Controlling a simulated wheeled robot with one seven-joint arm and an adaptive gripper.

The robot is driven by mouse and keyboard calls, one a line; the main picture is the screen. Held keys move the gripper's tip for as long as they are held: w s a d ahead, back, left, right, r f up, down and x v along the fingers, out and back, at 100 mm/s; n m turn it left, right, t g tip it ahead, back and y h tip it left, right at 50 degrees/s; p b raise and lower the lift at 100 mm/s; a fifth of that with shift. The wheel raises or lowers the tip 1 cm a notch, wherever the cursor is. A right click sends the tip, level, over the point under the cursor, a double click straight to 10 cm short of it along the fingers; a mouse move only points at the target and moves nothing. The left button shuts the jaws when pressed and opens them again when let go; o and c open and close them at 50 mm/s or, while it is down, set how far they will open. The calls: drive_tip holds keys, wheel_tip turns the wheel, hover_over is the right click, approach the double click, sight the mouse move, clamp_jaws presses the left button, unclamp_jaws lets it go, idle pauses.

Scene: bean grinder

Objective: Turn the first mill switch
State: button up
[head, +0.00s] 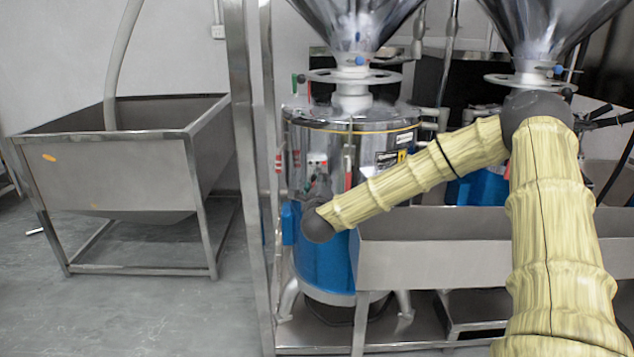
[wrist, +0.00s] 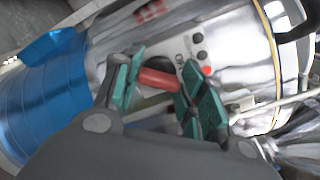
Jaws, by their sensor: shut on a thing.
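The first mill (head: 325,260) has a shiny steel drum above a blue lower body. A pale switch panel (head: 317,160) is on its front, and small dark buttons and a red one show on this panel in the wrist view (wrist: 194,55). My gripper (wrist: 158,82) has teal finger pads, one on each side of the red switch (wrist: 158,79). It is shut on the red switch, which lies between the pads and is partly covered by them. In the head view my gripper is small and hard to make out in front of the mill.
A steel trough (head: 435,250) stands close to the right of the mill. A steel post (head: 250,170) rises to its left. A steel hopper (head: 115,170) stands further left, with open floor before it. A second funnel (head: 545,25) is at the upper right.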

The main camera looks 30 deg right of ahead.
drive_tip(key=shift+f+n+p, duration=0.15)
drive_tip(key=shift+n+p, duration=1.2)
drive_tip(key=shift+n, duration=2.45)
drive_tip(key=o, duration=1)
drive_tip(key=v, duration=1.2)
drive_tip(key=shift+f+n, duration=0.1)
drive_tip(key=shift+n, duration=0.2)
